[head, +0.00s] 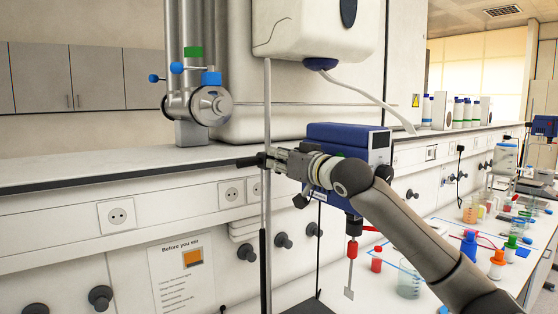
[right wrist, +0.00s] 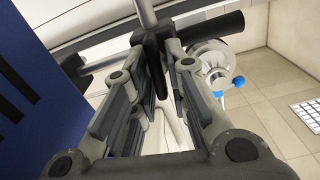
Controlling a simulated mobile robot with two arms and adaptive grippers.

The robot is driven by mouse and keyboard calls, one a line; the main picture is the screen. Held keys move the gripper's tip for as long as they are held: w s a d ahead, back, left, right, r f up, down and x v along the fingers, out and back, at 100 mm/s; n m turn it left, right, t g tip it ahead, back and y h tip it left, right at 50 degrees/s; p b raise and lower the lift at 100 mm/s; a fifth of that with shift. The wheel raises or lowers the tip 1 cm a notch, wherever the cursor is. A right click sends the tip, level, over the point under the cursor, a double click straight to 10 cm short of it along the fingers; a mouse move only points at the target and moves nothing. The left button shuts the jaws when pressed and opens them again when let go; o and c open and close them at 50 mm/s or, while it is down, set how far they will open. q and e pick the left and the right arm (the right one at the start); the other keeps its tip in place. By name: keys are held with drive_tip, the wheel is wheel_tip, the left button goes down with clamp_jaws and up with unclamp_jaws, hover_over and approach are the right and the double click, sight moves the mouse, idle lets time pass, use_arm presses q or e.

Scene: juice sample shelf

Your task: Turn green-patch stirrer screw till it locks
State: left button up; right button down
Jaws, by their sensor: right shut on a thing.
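A blue stirrer motor (head: 335,135) is mounted beside an upright metal stand rod (head: 267,100), with a paddle shaft (head: 350,270) hanging below it. My right gripper (head: 266,160) is at the rod, shut on the black clamp screw (right wrist: 155,65). In the right wrist view its fingers (right wrist: 158,75) close around this dark piece, hiding part of it. A black cylindrical part (right wrist: 212,34) sticks out beside the rod. The blue motor housing (right wrist: 35,110) fills the left of that view. My left gripper is not in view.
A metal pipe fitting (head: 208,105) with blue knobs and a green patch (head: 193,53) stands at left. The left ledge (head: 90,168) is mostly clear.

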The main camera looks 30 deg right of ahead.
drive_tip(key=m, duration=0.4)
drive_tip(key=shift+w+d+f, duration=0.1)
drive_tip(key=shift+d+f, duration=0.05)
drive_tip(key=shift+d, duration=0.05)
drive_tip(key=m, duration=0.4)
drive_tip(key=shift+d+f+m, duration=0.1)
drive_tip(key=shift+d+m, duration=0.05)
drive_tip(key=shift+m, duration=0.25)
drive_tip(key=shift+d+f+m+p, duration=0.15)
drive_tip(key=shift+m+p, duration=0.55)
drive_tip(key=shift+m, duration=1.2)
drive_tip(key=shift+d+f+m+p, duration=0.2)
drive_tip(key=shift+m+p, duration=0.45)
drive_tip(key=shift+m, duration=1.25)
drive_tip(key=shift+a+f, duration=0.1)
drive_tip(key=shift+a, duration=0.05)
drive_tip(key=c, duration=1.6)
unclamp_jaws()
